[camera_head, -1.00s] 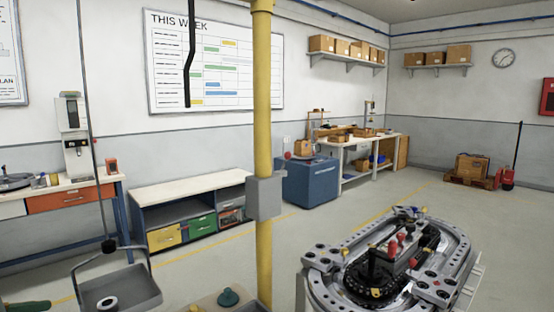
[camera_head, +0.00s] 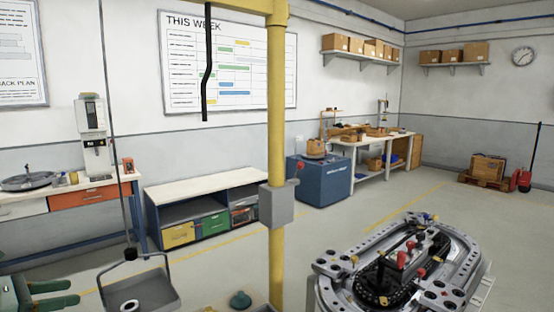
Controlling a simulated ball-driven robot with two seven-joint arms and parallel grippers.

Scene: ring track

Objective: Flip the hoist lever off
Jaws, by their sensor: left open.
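The hoist lever (camera_head: 299,169) is a short lever with a red knob. It sticks up and to the right from a grey box (camera_head: 277,205) on the yellow hoist post (camera_head: 276,120). My left gripper (camera_head: 72,292) is green and low at the left edge. Its two fingers point right and are apart, with nothing between them. It is well left of and below the lever, not touching it. My right gripper is out of view.
A grey tray (camera_head: 167,298) hangs on a thin cable between my left gripper and the post. A ring track (camera_head: 330,290) stands at the lower right. A low shelf unit (camera_head: 160,196) and a blue cabinet (camera_head: 325,187) stand behind. Open floor lies between.

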